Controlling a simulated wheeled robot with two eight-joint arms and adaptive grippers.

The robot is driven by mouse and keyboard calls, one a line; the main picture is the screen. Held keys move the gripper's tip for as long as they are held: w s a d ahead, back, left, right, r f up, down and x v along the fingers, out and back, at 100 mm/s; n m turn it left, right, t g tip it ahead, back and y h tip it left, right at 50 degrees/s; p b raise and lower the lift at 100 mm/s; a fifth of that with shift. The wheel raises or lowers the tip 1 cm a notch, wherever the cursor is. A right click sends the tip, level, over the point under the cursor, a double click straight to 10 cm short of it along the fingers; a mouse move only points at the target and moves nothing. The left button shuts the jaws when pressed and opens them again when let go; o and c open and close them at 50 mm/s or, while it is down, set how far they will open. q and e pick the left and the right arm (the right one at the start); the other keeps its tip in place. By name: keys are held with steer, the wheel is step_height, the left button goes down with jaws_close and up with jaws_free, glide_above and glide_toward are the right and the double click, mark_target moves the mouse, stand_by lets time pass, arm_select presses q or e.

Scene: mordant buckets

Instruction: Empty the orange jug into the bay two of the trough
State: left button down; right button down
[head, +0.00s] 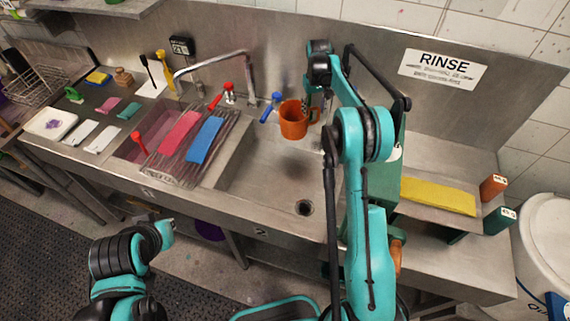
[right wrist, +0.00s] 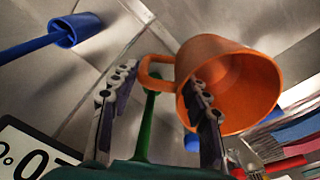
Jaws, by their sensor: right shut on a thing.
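The orange jug (head: 293,123) is above the back of bay two of the trough (head: 262,182), mouth up and roughly upright in the head view. My right gripper (head: 313,106) is shut on it at the handle side. In the right wrist view the jug (right wrist: 232,85) has its handle between the fingers of my right gripper (right wrist: 160,82), and one finger overlaps its rim. The visible inside of the jug is orange; I cannot tell its contents. Bay two has a dark drain (head: 304,208) and a "2" on its front. My left arm is at the lower left; its gripper does not show.
Pink (head: 178,134) and blue (head: 203,140) cloths lie on a rack over the left bay. A yellow cloth (head: 438,196) lies at right. Bay two's floor is clear around the drain.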

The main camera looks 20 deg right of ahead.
steer(key=s+a+f+t+h+b, duration=0.1)
steer(key=s+a+t+h+b, duration=0.2)
steer(key=s+t+b, duration=0.2)
steer(key=shift+s+a+f+t+b, duration=0.4)
steer(key=shift+s+b, duration=0.4)
steer(key=shift+b, duration=0.25)
